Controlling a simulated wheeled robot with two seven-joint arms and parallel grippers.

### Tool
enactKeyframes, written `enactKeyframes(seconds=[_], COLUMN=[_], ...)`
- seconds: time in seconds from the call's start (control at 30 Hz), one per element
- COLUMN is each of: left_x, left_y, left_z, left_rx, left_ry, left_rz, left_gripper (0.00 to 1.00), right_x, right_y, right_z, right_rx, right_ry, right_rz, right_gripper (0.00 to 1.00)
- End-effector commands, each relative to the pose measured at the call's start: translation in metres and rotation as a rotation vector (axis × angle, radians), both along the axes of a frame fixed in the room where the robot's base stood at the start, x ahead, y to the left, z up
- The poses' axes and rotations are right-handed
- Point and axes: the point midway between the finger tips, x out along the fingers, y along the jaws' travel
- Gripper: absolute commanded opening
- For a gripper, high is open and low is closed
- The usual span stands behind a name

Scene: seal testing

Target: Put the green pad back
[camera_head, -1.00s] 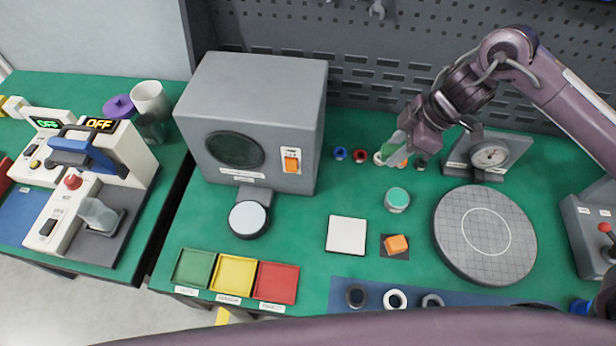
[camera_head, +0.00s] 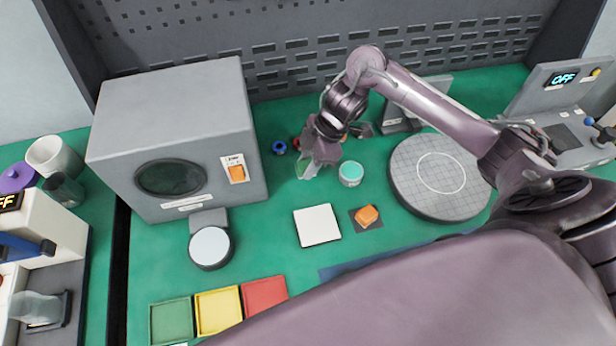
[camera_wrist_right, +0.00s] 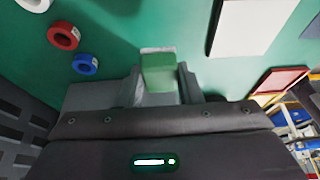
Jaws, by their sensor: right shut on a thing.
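My right gripper (camera_head: 308,166) is shut on the green pad (camera_wrist_right: 158,72). In the right wrist view the pad is a small green block with a pale end, held between the fingertips. In the head view the green pad (camera_head: 302,170) is partly hidden by the fingers. The gripper is over the green mat, left of a teal-topped jar (camera_head: 351,174) and right of the grey box machine. I cannot tell whether the pad touches the mat. My left gripper is out of view.
The grey machine (camera_head: 178,90) stands left, with a round pale plate (camera_head: 210,247) before it. A white square (camera_head: 317,225) and an orange pad (camera_head: 366,215) lie nearer. Red (camera_wrist_right: 63,35) and blue (camera_wrist_right: 85,64) rings are close by. A round gridded plate (camera_head: 412,196) is at right.

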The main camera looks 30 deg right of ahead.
Motion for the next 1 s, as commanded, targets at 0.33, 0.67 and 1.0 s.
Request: enactKeyframes(seconds=[0.33, 0.67, 1.0], left_x=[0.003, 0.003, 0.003], left_y=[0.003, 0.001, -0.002], left_z=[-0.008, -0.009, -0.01], left_rx=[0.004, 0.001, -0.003], left_ry=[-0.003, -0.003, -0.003], left_rz=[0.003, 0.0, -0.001], left_gripper=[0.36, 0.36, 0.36], right_x=[-0.001, 0.0, 0.001], right_y=[0.001, 0.0, 0.0], right_z=[-0.041, -0.054, -0.057], right_rx=[0.002, 0.0, -0.001], right_ry=[0.003, -0.002, -0.002], right_rz=[-0.001, 0.001, 0.0], right_gripper=[0.11, 0.11, 0.49])
